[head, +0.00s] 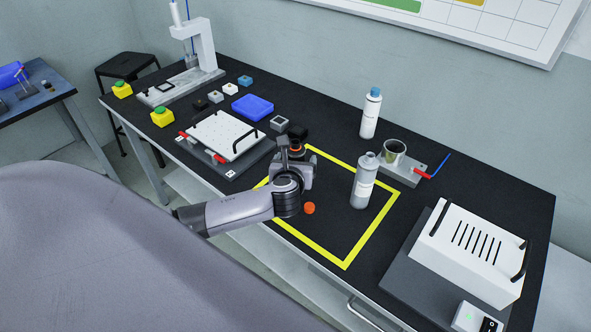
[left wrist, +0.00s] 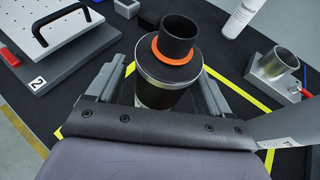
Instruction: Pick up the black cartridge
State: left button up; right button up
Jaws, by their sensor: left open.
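The black cartridge (left wrist: 178,42), a cylinder with a black top and an orange ring, stands upright in the left wrist view. In the head view its top (head: 297,144) shows just behind my left gripper (head: 293,170), which hides most of it. My left gripper is open, and in the left wrist view its fingers (left wrist: 163,88) lie on either side of the cartridge body. Whether they touch it I cannot tell. My right gripper is not in view.
A grey bottle (head: 365,183) stands right of the gripper inside the yellow outline (head: 346,266). An orange cap (head: 309,208) lies close in front. A metal cup fixture (head: 400,168) and white bottle (head: 370,114) stand behind. A perforated plate (head: 226,134) lies left; a white slotted box (head: 468,250) right.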

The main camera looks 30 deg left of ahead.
pick_arm(q)
jog(key=shift+c, duration=0.3)
jog(key=c, duration=1)
jog(key=shift+r, duration=0.1)
jog(key=shift+c, duration=1.4)
jog(key=shift+r, duration=0.1)
